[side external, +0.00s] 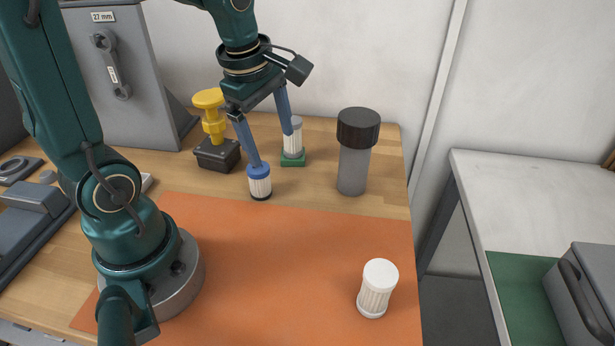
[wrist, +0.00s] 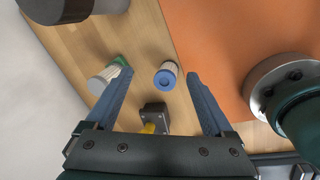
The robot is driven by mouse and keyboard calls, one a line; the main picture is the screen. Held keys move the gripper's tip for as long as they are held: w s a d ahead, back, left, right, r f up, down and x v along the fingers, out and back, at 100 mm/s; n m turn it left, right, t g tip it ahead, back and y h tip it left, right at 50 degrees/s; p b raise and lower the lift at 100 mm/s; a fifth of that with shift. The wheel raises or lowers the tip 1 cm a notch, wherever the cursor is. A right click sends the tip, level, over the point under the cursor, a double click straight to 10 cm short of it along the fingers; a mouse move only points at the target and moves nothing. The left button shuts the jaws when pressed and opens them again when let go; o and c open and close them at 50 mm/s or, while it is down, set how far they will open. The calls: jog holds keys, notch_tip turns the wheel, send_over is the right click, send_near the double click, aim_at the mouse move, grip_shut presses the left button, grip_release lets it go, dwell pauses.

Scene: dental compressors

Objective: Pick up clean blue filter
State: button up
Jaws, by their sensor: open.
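The clean blue filter (side external: 260,187), a small white pleated cylinder with a blue cap, stands upright on the wooden bench just behind the orange mat. In the wrist view the blue filter (wrist: 166,78) lies between the fingertips, nearer the right one. My gripper (side external: 272,149) is open and points down above it; it also shows in the wrist view (wrist: 160,73). In the side view one fingertip overlaps the blue cap; I cannot tell whether it touches. The other fingertip is beside a grey-topped filter on a green base (side external: 293,143).
A yellow-knobbed dark block (side external: 214,146) stands left of the filter. A tall grey canister with a black lid (side external: 354,155) stands to the right. A white filter (side external: 377,288) stands on the orange mat (side external: 290,260), which is otherwise largely clear.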

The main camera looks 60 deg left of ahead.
aim_at(259, 174)
jog(key=a+f+n, duration=0.1)
jog(key=a+f+n+g, duration=0.1)
jog(key=a+f, duration=0.1)
jog(key=a+f+n+g, duration=0.1)
jog(key=f, duration=0.1)
jog(key=shift+s+a+f+n+h, duration=0.2)
jog(key=shift+n+h, duration=0.1)
jog(key=shift+h, duration=0.1)
jog(key=shift+s+a+f, duration=0.1)
jog(key=shift+s+f, duration=0.05)
jog(key=shift+f, duration=2.5)
grip_shut()
